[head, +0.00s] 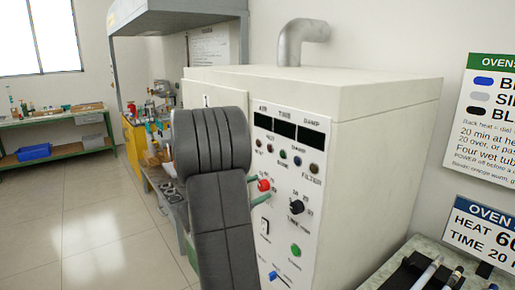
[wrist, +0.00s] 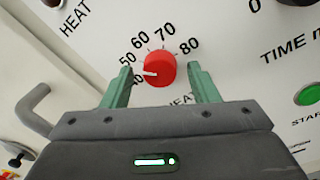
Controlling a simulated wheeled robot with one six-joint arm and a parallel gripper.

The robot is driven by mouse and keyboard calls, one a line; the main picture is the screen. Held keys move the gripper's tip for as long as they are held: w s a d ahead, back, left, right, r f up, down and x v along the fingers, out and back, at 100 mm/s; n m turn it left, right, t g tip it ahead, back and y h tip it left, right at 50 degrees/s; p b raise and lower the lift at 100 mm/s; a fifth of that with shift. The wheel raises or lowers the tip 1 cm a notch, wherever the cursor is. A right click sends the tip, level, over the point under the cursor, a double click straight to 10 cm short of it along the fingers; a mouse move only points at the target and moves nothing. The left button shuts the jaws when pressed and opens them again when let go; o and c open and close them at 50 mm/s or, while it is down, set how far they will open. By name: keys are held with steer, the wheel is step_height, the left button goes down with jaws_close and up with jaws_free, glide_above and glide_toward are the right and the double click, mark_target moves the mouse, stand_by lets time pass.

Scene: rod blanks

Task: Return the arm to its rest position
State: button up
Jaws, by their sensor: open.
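My gripper (wrist: 159,76) is open, its two green fingers standing on either side of a red dial knob (wrist: 162,64) on the white oven panel. The fingers look apart from the knob, with a gap on each side. The knob's white mark points left, near the low end of its scale; the lowest number is partly hidden by the left finger. In the head view my gripper (head: 259,191) is at the red knob (head: 264,185), mostly hidden behind my dark grey arm. The arm is stretched out towards the oven (head: 385,125).
A black dial (head: 296,206) and a green start button (head: 295,250) are close by on the panel. A door handle (wrist: 35,105) juts out left of my gripper. A rod tray (head: 405,274) lies at the lower right. Open floor (head: 95,215) is at left.

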steer(key=shift+r+n+p, duration=0.2)
steer(key=shift+n+p, duration=1.4)
steer(key=shift+p, duration=2.1)
steer(key=v, duration=0.1)
steer(key=b+v, duration=0.1)
steer(key=shift+s+a+f, duration=0.2)
steer(key=shift+f, duration=0.05)
steer(key=shift+s+a, duration=0.2)
steer(key=shift+a, duration=0.05)
steer(key=shift+d, duration=0.1)
